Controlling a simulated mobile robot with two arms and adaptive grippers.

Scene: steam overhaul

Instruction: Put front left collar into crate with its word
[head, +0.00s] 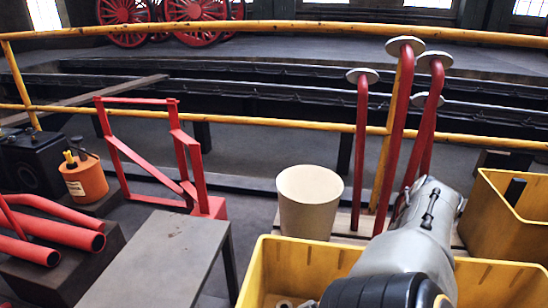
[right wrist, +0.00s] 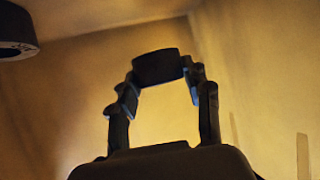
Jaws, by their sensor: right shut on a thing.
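In the right wrist view my right gripper (right wrist: 162,78) is shut on a dark, short, round piece (right wrist: 158,66), which looks like a collar. Yellowish walls surround it, like the inside of a crate; I cannot tell which crate. A second dark ring (right wrist: 16,34) with small light writing shows at the upper left, apart from the fingers. In the head view a yellow crate (head: 290,262) stands at the front, partly covered by my right arm, with a small round piece (head: 285,303) at its lower left. Another yellow crate (head: 498,226) stands at the right. No crate word is readable.
A cream bin (head: 310,196) stands behind the front crate. Red posts with pale discs (head: 362,140) rise beside it. A grey table (head: 160,255), a red frame (head: 160,160), red pipes (head: 60,230) and an orange can (head: 85,180) fill the left. Yellow railings (head: 270,27) cross behind.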

